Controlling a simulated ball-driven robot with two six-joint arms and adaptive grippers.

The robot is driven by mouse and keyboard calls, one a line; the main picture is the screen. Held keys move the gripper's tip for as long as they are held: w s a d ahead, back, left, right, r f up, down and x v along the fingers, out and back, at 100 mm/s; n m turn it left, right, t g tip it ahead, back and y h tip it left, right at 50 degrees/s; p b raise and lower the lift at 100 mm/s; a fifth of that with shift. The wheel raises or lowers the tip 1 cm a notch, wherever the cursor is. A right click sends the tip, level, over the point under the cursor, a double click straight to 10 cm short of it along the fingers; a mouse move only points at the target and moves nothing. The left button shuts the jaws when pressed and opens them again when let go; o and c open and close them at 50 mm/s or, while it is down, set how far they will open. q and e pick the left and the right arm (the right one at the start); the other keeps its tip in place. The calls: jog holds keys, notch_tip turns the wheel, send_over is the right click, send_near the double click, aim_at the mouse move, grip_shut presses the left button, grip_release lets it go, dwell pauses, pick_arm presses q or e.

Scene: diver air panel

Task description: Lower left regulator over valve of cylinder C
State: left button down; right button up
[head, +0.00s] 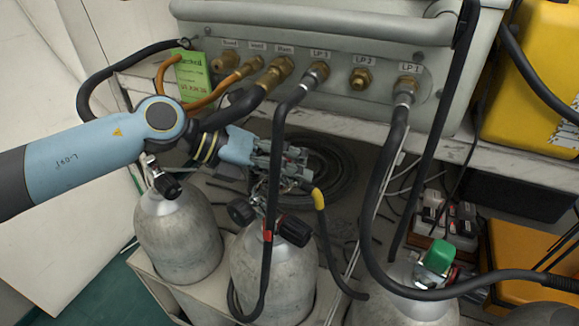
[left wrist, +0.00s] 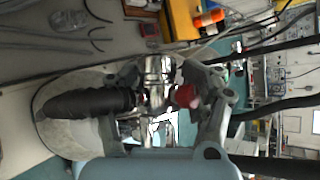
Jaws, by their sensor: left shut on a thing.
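My left gripper (head: 283,166) is above the middle grey cylinder (head: 270,275), shut on a regulator (head: 292,183) that is mostly hidden by the fingers. In the left wrist view the shiny metal regulator (left wrist: 158,72) sits between the two fingers, with a red part (left wrist: 187,96) beside it. The cylinder's valve has a black knob (head: 294,230) at right and another at left (head: 241,211). A black knob (left wrist: 90,103) also shows in the left wrist view. Whether regulator and valve touch, and which cylinder is C, I cannot tell. My right gripper is not in view.
A left cylinder (head: 178,240) and a right cylinder with a green cap (head: 437,257) stand on either side. Black hoses hang from the panel (head: 340,95), one with a red band (head: 267,236). A yellow-sleeved hose (head: 319,199) runs close to the gripper.

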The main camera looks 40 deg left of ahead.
pick_arm(q)
jog(key=shift+f, duration=0.2)
jog(key=shift+f+b, duration=0.6)
jog(key=shift+f, duration=0.1)
jog(key=shift+p, duration=0.3)
jog(key=shift+f+b, duration=0.45)
jog(key=shift+f, duration=0.25)
dwell(0.4)
dwell(0.6)
jog(key=shift+f, duration=0.45)
dwell(0.6)
jog(key=shift+c, duration=0.8)
grip_release()
